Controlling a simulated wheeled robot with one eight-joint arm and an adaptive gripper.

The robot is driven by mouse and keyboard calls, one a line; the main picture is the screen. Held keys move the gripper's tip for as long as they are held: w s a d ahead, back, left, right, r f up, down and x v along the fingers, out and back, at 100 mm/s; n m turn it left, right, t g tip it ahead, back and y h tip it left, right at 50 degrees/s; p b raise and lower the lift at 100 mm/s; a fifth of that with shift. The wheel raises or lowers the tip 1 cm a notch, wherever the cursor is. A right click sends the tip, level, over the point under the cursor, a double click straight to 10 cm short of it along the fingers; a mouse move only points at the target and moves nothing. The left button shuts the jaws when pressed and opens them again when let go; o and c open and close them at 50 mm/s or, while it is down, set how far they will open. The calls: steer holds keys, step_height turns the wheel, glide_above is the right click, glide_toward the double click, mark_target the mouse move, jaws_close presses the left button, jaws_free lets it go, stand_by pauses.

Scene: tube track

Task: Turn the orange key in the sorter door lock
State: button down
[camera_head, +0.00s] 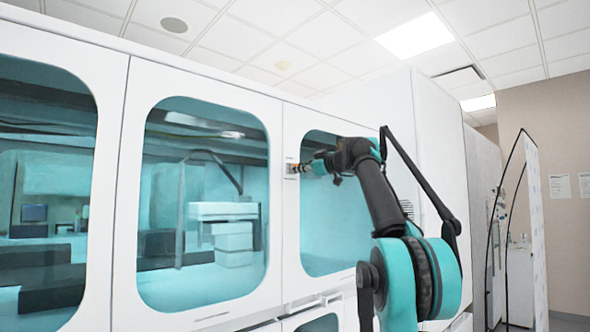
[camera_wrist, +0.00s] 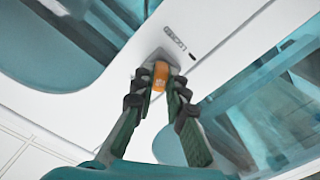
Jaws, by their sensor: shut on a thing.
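The orange key (camera_wrist: 160,75) shows in the wrist view between the two dark fingertips of my gripper (camera_wrist: 158,88). My gripper is shut on the key. The key points at the lock plate (camera_wrist: 164,56) on the white frame of the sorter door, below a small printed label. How deep it sits in the lock is hidden by the key and fingers. In the head view my gripper (camera_head: 299,168) reaches left to the lock plate (camera_head: 290,168) at the left edge of a door with a teal window (camera_head: 325,235). The key is very small there.
White cabinet doors with teal windows (camera_head: 205,270) run along the left. A tall white panel (camera_head: 445,150) stands behind my arm. A narrow opening with an open panel (camera_head: 535,230) is at the far right, before a beige wall (camera_head: 560,130).

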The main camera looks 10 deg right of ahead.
steer(key=n, duration=0.3)
stand_by(0.5)
steer(key=shift+n, duration=1.7)
steer(key=n, duration=0.3)
steer(key=c, duration=1.5)
jaws_free()
steer(key=shift+o, duration=0.2)
